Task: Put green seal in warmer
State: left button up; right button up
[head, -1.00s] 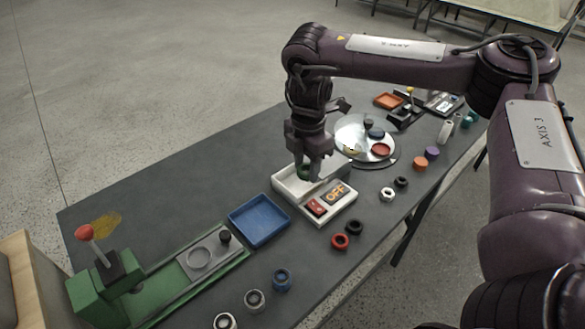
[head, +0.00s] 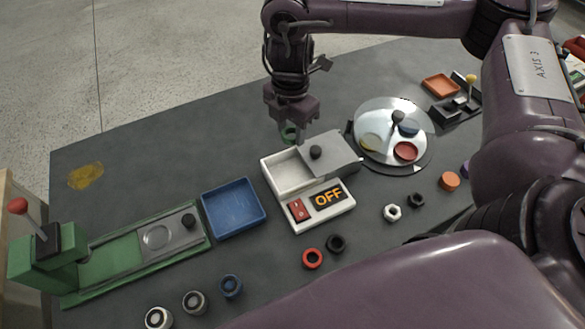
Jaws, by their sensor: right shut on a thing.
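My right gripper (head: 289,138) points down just behind the warmer, shut on the green seal (head: 290,132), which shows only partly between the fingers. The warmer (head: 325,222) is a white box with a red switch and a display reading OFF. Its grey lid (head: 337,151) with a black knob sits shifted to the right, leaving the left part of the white compartment (head: 288,172) uncovered. That uncovered part looks empty. The seal appears beyond the compartment's back edge; its exact height is hard to tell. My left gripper is out of view.
A blue tray (head: 235,230) lies left of the warmer, with a green press (head: 90,270) further left. A clear-covered round plate (head: 378,165) with coloured discs stands close on the right. Red (head: 312,258) and black (head: 336,243) rings lie in front.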

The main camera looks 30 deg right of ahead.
jog(key=b, duration=0.3)
send_over(292, 177)
notch_tip(292, 177, down, 11)
jog(key=shift+r, duration=0.1)
jog(key=shift+f, duration=0.65)
notch_tip(292, 177, down, 3)
jog(key=shift+f+b, duration=0.15)
jog(key=shift+b, duration=0.65)
jog(key=shift+w+f, duration=0.1)
jog(key=shift+f, duration=0.1)
jog(key=o, duration=1)
jog(key=shift+c, duration=0.2)
